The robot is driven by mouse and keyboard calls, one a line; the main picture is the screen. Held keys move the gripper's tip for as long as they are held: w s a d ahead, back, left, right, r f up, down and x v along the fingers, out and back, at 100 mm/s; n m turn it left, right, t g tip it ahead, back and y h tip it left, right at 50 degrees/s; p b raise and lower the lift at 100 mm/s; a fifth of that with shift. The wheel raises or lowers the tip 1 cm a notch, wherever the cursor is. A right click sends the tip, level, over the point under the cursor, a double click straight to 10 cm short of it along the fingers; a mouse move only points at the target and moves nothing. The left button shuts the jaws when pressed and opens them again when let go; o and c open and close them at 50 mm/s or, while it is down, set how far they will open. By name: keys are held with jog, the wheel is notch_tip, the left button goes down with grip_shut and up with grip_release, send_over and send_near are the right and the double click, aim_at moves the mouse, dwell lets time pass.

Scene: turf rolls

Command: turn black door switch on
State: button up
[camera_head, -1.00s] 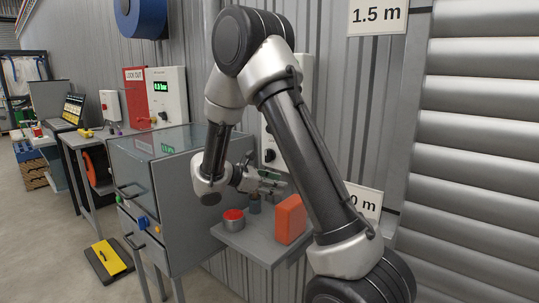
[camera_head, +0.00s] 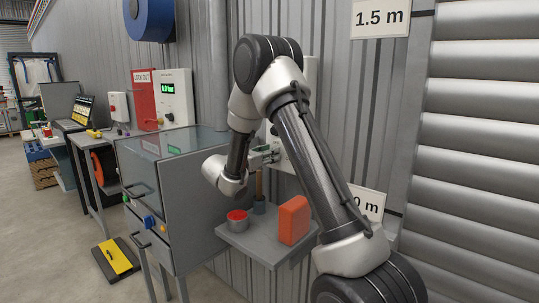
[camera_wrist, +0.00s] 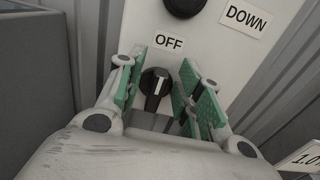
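The black door switch (camera_wrist: 155,88) is a rotary knob with a white line, below an OFF label (camera_wrist: 169,41) on a white panel (camera_wrist: 205,50) in the wrist view. Its white line points up toward the OFF label, slightly tilted. My gripper (camera_wrist: 157,75) is open, its green-padded fingers on either side of the knob with gaps showing. I cannot tell how deep the fingertips reach. In the head view my gripper (camera_head: 264,154) is at the panel (camera_head: 309,75), and my arm hides the switch.
Another black knob (camera_wrist: 184,4) sits above, beside a DOWN label (camera_wrist: 246,16). In the head view a grey shelf (camera_head: 262,246) below my gripper holds a red-topped tin (camera_head: 238,221), a dark pot with a brown handle (camera_head: 259,202) and an orange block (camera_head: 294,220). A grey cabinet (camera_head: 190,200) stands left.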

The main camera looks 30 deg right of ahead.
jog(key=shift+c, duration=0.4)
grip_shut()
jog(key=shift+d+m, duration=0.1)
jog(key=shift+m, duration=0.3)
jog(key=m, duration=0.5)
jog(key=s+f+m, duration=0.1)
jog(key=m, duration=0.5)
jog(key=f+m, duration=0.1)
jog(key=m, duration=0.5)
jog(key=shift+s+d, duration=0.25)
jog(key=shift+s, duration=0.15)
jog(key=shift+f, duration=0.1)
